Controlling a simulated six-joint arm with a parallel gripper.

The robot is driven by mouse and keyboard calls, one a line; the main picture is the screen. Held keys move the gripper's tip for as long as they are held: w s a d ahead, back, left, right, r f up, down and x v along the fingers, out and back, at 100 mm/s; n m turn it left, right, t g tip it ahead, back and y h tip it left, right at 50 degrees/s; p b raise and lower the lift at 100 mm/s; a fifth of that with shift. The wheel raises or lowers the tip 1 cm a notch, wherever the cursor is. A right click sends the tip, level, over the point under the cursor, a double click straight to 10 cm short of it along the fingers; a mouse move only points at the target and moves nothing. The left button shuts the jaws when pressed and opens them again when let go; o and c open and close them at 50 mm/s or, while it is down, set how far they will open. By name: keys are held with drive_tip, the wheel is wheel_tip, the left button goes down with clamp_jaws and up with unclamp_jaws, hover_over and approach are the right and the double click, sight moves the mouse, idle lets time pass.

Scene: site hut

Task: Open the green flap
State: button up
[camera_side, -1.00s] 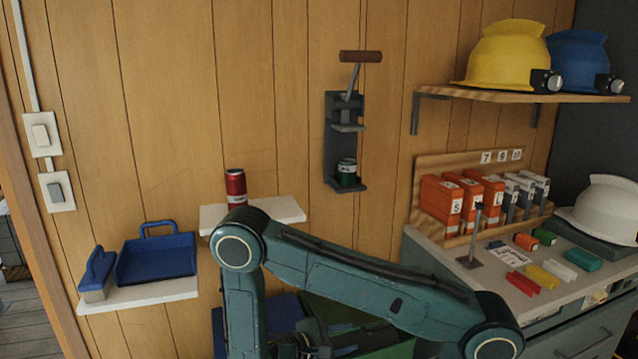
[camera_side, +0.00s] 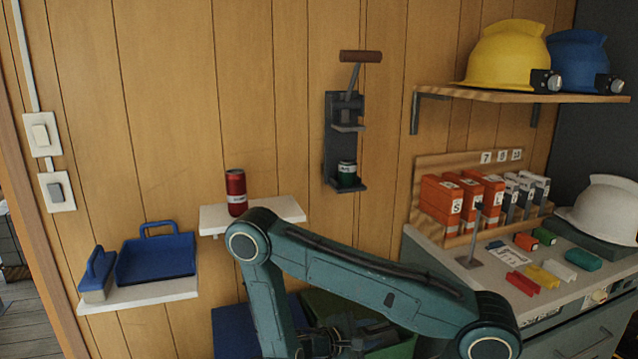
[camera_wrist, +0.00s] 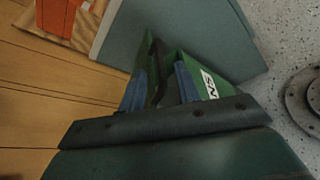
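A green bin (camera_side: 395,350) stands low against the wall, partly behind my arm and cut off by the bottom edge of the side view. Its green surface with a white lettered label (camera_wrist: 210,84) shows in the wrist view. I cannot clearly tell the flap from the rest of the bin. My gripper (camera_wrist: 162,75) is over the bin, its two blue-grey fingers apart, with green surface and a dark strip showing between and beyond them. Whether a finger touches the green is not clear. In the side view my gripper is low, mostly hidden.
A blue bin (camera_side: 228,335) stands left of the green one. A small shelf with a red can (camera_side: 236,192) is above. A blue dustpan (camera_side: 156,259) is farther left. A workbench (camera_side: 440,257) with blocks and orange boxes is at right. Speckled floor (camera_wrist: 295,45) shows in the wrist view.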

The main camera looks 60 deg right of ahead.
sight(381, 330)
drive_tip(key=shift+x, duration=2.9)
drive_tip(key=shift+f, duration=0.1)
clamp_jaws()
